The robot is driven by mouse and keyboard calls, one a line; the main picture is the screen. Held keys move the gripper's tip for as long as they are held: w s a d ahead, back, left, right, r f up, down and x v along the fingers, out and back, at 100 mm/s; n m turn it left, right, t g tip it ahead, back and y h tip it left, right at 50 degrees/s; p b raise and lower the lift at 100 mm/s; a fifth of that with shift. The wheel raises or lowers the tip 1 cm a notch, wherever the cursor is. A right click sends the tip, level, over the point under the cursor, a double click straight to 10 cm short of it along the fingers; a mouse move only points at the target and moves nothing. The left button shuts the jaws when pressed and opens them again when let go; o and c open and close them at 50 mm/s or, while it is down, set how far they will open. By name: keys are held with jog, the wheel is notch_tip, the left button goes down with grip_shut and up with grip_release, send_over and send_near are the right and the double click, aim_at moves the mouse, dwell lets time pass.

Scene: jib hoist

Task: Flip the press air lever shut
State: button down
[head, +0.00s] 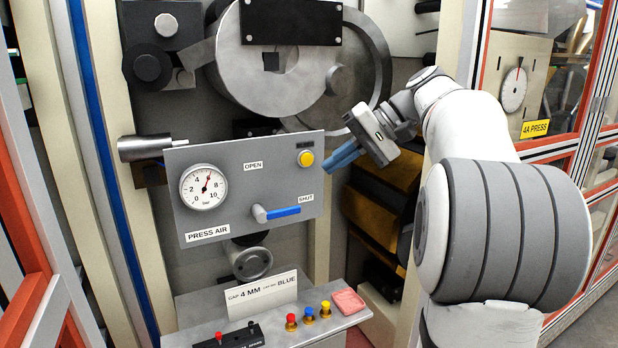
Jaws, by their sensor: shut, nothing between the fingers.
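The press air lever (283,212) has a blue handle on a grey pivot, low on the grey PRESS AIR panel (235,165). Its handle lies nearly level and points right, just below the SHUT label (306,199). The OPEN label (252,166) is above the pivot. My gripper (343,158) has blue fingers that are closed together with nothing between them. It is up and to the right of the lever, by the panel's right edge, and appears apart from the handle.
A yellow button (305,158) is near my fingers. Below, a shelf (290,335) holds small coloured knobs, a pink block (347,301) and a gap sign (262,293).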

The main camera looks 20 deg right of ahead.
jog(key=v, duration=0.2)
jog(key=shift+s+d, duration=0.1)
jog(key=shift+d, duration=0.2)
